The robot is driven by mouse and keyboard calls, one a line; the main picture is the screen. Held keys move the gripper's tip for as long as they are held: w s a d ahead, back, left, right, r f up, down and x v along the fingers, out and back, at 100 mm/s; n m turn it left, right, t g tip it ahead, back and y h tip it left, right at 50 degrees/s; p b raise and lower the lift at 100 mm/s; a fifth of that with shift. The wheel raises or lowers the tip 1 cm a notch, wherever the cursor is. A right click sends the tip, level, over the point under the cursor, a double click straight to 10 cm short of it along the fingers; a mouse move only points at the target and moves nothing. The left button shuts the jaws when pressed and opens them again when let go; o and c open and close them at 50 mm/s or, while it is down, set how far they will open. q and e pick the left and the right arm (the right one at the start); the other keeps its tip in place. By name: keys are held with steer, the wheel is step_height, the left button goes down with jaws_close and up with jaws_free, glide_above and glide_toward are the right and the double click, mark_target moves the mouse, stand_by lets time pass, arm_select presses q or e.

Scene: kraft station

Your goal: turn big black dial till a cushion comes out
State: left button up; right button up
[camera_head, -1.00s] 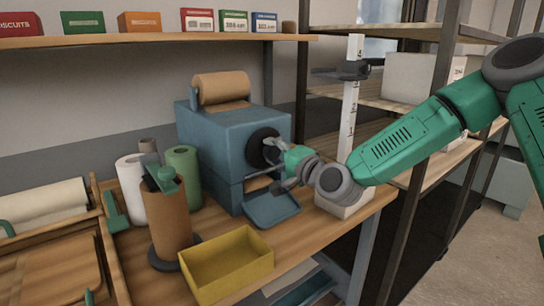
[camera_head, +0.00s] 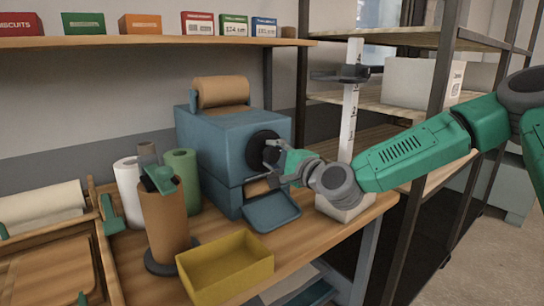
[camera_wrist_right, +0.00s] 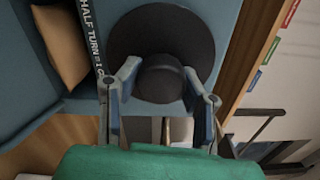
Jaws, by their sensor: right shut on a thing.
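The big black dial (camera_head: 262,148) is on the side of the blue machine (camera_head: 225,145). My right gripper (camera_head: 274,160) is at the dial, shut on its centre knob. In the right wrist view the two fingers stand on either side of the round dark knob (camera_wrist_right: 160,75), in front of the wider black disc (camera_wrist_right: 158,30). A brown paper cushion (camera_head: 257,187) shows in the machine's outlet above the blue chute (camera_head: 271,212). It also shows in the right wrist view (camera_wrist_right: 62,45). My left gripper is not identifiable in view.
A yellow bin (camera_head: 225,268) stands on the bench in front of the machine. A brown roll on a stand (camera_head: 163,220), a white roll (camera_head: 130,190) and a green roll (camera_head: 182,178) stand left of it. A white measuring post (camera_head: 349,125) stands behind my right gripper.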

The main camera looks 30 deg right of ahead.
steer(key=shift+s+f, duration=0.1)
steer(key=shift+f, duration=0.4)
steer(key=o, duration=1)
steer(key=shift+o, duration=0.9)
steer(key=shift+d+r, duration=0.1)
steer(key=shift+r, duration=0.1)
steer(key=s, duration=1.1)
steer(key=shift+s+d, duration=0.4)
steer(key=shift+d, duration=0.05)
steer(key=shift+f, duration=0.1)
